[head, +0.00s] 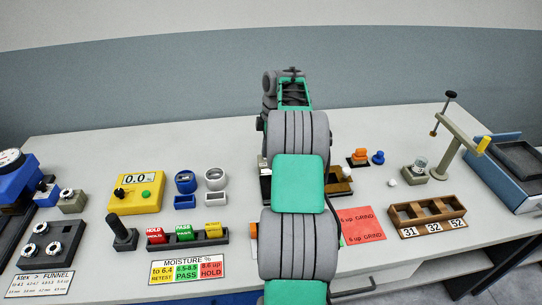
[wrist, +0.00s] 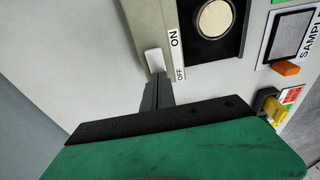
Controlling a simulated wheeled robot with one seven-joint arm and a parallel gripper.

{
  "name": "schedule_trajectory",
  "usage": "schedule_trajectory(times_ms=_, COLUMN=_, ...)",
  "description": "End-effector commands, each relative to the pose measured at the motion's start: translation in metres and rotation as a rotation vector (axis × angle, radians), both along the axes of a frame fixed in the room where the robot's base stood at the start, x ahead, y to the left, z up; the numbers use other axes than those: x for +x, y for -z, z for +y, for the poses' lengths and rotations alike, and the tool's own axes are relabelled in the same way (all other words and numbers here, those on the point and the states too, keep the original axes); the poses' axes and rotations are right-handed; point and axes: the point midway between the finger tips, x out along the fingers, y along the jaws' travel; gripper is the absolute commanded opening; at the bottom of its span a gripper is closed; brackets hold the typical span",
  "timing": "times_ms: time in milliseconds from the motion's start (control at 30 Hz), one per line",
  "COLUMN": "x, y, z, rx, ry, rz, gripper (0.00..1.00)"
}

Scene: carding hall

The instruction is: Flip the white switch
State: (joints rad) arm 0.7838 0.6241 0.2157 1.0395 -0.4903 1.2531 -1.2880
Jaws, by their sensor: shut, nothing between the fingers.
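The white switch (wrist: 154,61) shows in the wrist view, a small white piece at the edge of a beige unit, beside a label (wrist: 177,55) reading ON and OFF. My gripper (wrist: 158,77) is shut and empty. Its fingertips are right at the OFF end of the switch and overlap its lower edge in the picture; I cannot tell whether they touch. In the head view my arm hides the switch and the fingertips.
A round cream disc (wrist: 214,19) in a black frame sits beside the label. An orange block (wrist: 285,68) and a yellow block (wrist: 272,108) lie further right. In the head view, a red sheet (head: 362,224) and wooden rack (head: 398,232) are right of my arm.

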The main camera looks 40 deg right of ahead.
Motion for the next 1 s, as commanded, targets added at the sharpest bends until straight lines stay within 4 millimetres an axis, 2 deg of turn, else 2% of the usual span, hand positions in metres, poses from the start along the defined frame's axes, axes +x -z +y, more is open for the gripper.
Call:
schedule_trajectory(times_ms=167, x=-0.001, y=-0.005, z=0.0, rx=0.001, ry=0.002, rz=0.002, gripper=0.0)
schedule_trajectory(times_ms=800, x=-0.001, y=-0.066, z=0.0, rx=0.001, ry=0.001, rz=0.001, gripper=0.0)
schedule_trajectory(times_ms=1000, x=-0.001, y=-0.07, z=0.0, rx=0.001, ry=0.001, rz=0.002, gripper=0.0)
